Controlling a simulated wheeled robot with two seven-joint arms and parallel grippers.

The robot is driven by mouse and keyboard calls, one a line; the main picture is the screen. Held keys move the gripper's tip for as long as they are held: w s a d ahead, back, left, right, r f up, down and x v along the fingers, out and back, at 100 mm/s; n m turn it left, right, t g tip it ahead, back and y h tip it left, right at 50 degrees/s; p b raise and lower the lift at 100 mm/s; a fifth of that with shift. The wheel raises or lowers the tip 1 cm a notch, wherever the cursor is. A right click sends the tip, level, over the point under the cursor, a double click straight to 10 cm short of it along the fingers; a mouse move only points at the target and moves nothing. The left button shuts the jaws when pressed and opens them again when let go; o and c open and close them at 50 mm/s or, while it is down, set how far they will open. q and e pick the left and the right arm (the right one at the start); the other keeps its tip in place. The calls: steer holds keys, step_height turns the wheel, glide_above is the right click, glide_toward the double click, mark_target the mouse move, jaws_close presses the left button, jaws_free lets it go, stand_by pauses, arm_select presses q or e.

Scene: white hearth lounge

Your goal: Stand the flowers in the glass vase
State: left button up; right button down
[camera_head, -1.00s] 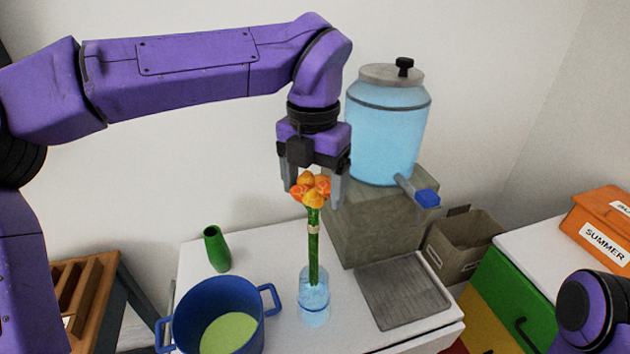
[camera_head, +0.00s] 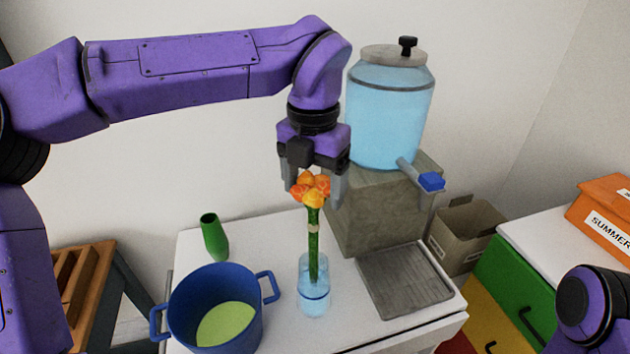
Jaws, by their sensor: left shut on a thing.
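The flowers (camera_head: 312,192) are a bunch of orange blooms on green stems with a pale band around them. They stand upright, with the lower stems inside the clear bluish glass vase (camera_head: 314,300) on the white table. My left gripper (camera_head: 316,190) points down from above and is shut on the flowers around the blooms. The blooms hide part of the grip. Whether the stem ends touch the vase bottom I cannot tell. My right gripper is out of view; only part of my right arm shows at the lower right.
A blue pot (camera_head: 214,310) stands left of the vase, with a green vase (camera_head: 214,238) behind it. A blue drink dispenser (camera_head: 388,118) stands on a stone block (camera_head: 375,205) at the back right, behind a grey drain board (camera_head: 405,285). The white tabletop (camera_head: 275,240) is clear behind the vase.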

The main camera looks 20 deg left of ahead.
arm_select(q)
steer(key=shift+f+b, duration=1.15)
steer(key=shift+f, duration=0.5)
steer(key=o, duration=1.4)
step_height(320, 180, up, 11)
steer(key=shift+f+p, duration=0.2)
steer(key=shift+p, duration=0.3)
